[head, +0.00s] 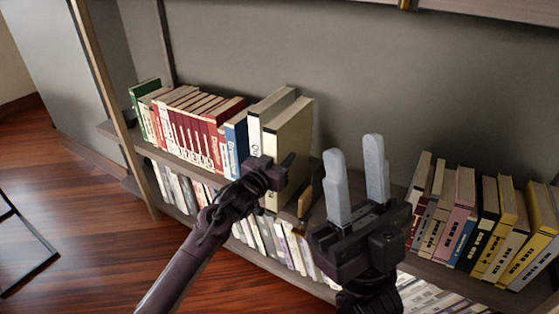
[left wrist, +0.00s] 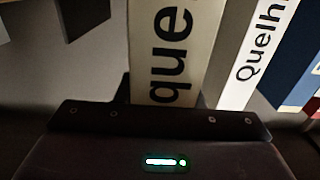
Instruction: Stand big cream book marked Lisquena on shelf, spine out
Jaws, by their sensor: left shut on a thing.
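The big cream book (head: 290,142) stands upright, spine outward, at the right end of the left row on the upper shelf. Its spine (left wrist: 177,45) fills the middle of the left wrist view; only "que" of its lettering is readable. My left gripper (head: 272,170) is shut on this book at its spine side and hides part of the spine in the head view. The book's lower end appears at shelf level, but I cannot tell whether it rests there. My right gripper (head: 355,155) is open and empty, in front of the shelf, with its fingers pointing up.
A white book (head: 266,106) marked "Quelh..." stands left of the cream one, beside a blue book (head: 236,140) and several red books (head: 195,130). A brown upright object (head: 305,200) is right of the cream book. Another row (head: 460,215) stands at right. The lower shelf holds more books.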

